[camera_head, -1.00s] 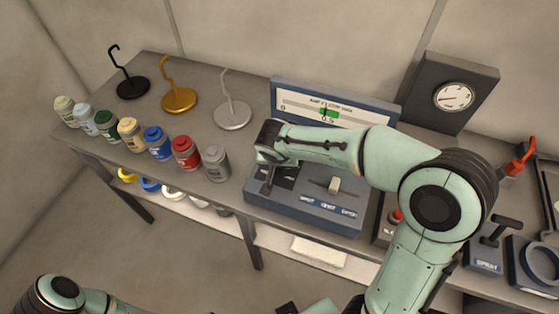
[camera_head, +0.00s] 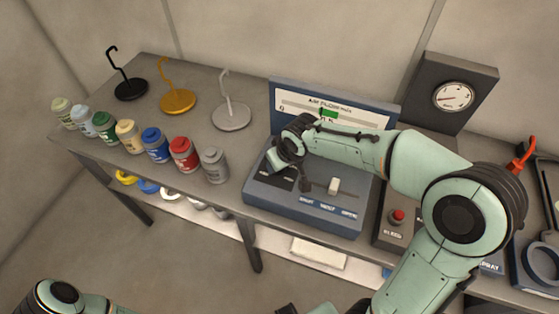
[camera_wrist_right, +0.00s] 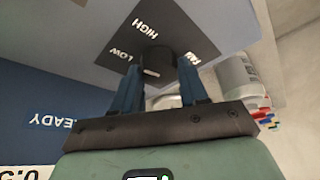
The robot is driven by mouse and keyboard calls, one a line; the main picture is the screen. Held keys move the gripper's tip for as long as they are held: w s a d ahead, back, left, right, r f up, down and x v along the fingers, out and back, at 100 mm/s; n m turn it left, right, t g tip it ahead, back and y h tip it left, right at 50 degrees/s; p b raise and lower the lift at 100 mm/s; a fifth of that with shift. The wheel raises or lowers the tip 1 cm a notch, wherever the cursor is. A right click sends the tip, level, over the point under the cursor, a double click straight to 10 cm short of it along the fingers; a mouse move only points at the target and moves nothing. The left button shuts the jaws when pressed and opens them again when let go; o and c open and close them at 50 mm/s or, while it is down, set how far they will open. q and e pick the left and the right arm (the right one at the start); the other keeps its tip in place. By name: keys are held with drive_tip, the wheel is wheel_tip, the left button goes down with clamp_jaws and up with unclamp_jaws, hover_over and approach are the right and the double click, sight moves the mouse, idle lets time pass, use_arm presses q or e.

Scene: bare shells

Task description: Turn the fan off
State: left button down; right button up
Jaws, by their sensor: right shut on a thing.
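The fan control is a dark round knob (camera_wrist_right: 156,62) on a dark plate marked LOW, HIGH and FAN in the right wrist view. It sits on a blue-grey console (camera_head: 300,207), on the left part of its top. My right gripper (camera_wrist_right: 158,92) has its two blue fingers on either side of the knob and is shut on it. A pale line shows on the knob's side; which setting it points to is unclear. In the head view my right wrist (camera_head: 290,145) hides the knob. My left gripper is not in view; only part of the left arm shows.
The console's meter panel (camera_head: 385,120) has a green zone, partly covered by my arm. A white slider (camera_head: 334,186) and a red button (camera_head: 398,215) lie to the right. Several jars, including a grey one (camera_head: 215,165), line the left front edge. Three hook stands are behind them.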

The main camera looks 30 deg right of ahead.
drive_tip(key=shift+d+r+n+y, duration=0.15)
drive_tip(key=shift+n+y, duration=0.25)
drive_tip(key=shift+n, duration=0.6)
drive_tip(key=shift+w+n+g+y, duration=0.1)
drive_tip(key=shift+n+g+y, duration=0.2)
drive_tip(key=shift+n, duration=0.6)
drive_tip(key=n, duration=0.2)
drive_tip(key=n+y+b, duration=0.1)
drive_tip(key=n, duration=0.1)
drive_tip(key=shift+d+f+n+g+y, duration=0.1)
drive_tip(key=shift+f+n+g+y, duration=0.1)
drive_tip(key=shift+n+g+y, duration=0.15)
drive_tip(key=n+g, duration=0.1)
drive_tip(key=n, duration=0.1)
drive_tip(key=shift+w+n+y, duration=0.1)
drive_tip(key=shift+n+y, duration=0.15)
drive_tip(key=shift+n, duration=0.1)
drive_tip(key=shift+n+g+b, duration=0.3)
drive_tip(key=shift+n+g, duration=0.15)
drive_tip(key=shift+n, duration=0.75)
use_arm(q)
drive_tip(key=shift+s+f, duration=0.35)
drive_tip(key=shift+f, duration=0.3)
use_arm(e)
drive_tip(key=shift+w+d+n+g, duration=0.1)
drive_tip(key=shift+n+g, duration=0.4)
drive_tip(key=shift+n, duration=0.7)
drive_tip(key=o, duration=1)
drive_tip(key=shift+o, duration=0.2)
drive_tip(key=shift+y, duration=0.3)
